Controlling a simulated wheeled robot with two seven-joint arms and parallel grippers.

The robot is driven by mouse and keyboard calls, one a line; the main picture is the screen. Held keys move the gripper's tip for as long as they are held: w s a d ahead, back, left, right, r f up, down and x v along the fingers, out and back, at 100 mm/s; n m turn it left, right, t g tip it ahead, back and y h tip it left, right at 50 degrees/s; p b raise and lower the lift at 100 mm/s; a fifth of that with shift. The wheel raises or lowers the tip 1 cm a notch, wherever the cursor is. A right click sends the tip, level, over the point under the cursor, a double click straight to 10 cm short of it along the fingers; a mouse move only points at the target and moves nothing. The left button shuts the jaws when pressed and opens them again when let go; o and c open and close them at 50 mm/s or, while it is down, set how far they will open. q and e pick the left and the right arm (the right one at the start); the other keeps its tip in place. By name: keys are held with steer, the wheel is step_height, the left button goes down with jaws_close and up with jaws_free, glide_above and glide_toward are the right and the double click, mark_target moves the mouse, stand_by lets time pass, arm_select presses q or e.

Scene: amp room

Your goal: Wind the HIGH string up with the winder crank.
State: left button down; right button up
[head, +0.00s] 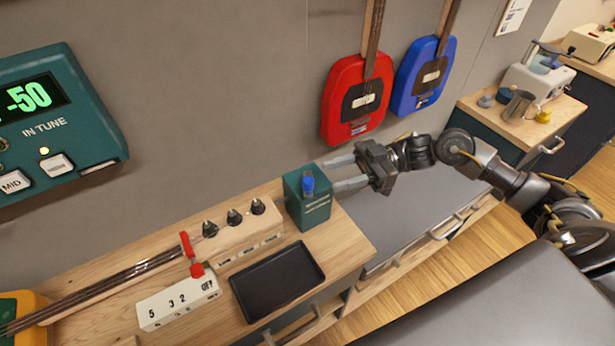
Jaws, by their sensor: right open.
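A green box (310,208) stands at the back right of the wooden bench. A small blue-topped piece (308,184) sits in its top; it may be the winder crank's grip, but its lower part is hidden. Three black pegs (234,217) stand in a row on a wooden block left of the box; their labels are too small to read. The strings (100,288) run to this block from the left. My right gripper (338,174) is open and empty just right of the box, its fingers pointing left towards it. My left gripper is out of view.
A wall tuner (50,120) reads -50, with a lamp lit above its HIGH button. A red lever (190,255) stands by a white block (178,302) marked 5, 3, 2, OFF. A black tray (278,282) lies empty in front. Red and blue instruments (358,98) hang behind.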

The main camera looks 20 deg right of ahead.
mark_target(307, 180)
steer(key=a, duration=0.3)
steer(key=a+p, duration=0.1)
steer(key=a, duration=0.2)
steer(key=shift+w+r+p, duration=0.15)
steer(key=shift+p, duration=0.15)
steer(key=shift+a, duration=0.65)
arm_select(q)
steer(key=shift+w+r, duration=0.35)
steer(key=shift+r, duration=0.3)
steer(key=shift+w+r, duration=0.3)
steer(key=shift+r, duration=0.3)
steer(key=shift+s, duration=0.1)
arm_select(e)
steer(key=shift+c, duration=0.2)
jaws_close()
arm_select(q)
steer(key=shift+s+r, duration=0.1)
